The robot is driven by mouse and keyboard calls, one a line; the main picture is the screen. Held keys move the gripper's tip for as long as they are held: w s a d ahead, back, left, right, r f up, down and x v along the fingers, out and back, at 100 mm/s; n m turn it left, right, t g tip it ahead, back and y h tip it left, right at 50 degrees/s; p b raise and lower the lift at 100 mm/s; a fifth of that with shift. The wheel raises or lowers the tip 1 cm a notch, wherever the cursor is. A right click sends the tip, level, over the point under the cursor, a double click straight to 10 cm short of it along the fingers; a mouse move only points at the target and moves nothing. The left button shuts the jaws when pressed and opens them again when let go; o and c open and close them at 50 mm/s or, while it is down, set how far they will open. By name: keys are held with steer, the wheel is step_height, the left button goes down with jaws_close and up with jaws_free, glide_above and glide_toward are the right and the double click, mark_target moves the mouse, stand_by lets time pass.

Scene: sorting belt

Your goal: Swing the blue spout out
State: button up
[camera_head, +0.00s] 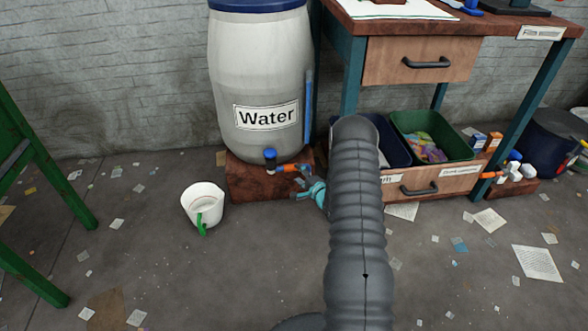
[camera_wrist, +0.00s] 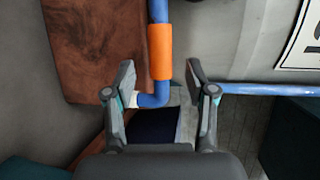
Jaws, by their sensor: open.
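The blue spout (camera_wrist: 160,14) runs down from the top in the wrist view, wears an orange sleeve (camera_wrist: 160,52), and bends left to a pale tip. In the head view the sleeve (camera_head: 288,169) sits low at the front of the white water barrel (camera_head: 235,75), beside a blue upright tap piece (camera_head: 270,156). My gripper (camera_head: 304,187) is just right of and below the sleeve. In the wrist view my gripper (camera_wrist: 160,84) is open, with its fingers on either side of the spout's bend. I cannot tell whether they touch it.
The barrel stands on a brown block (camera_head: 250,184). A white bucket (camera_head: 203,203) with a green handle stands on the floor to the left. A workbench (camera_head: 480,22) with drawers and a green bin (camera_head: 432,124) is close on the right. Paper scraps litter the floor.

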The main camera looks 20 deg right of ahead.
mark_target(294, 169)
steer(key=shift+x, duration=2.85)
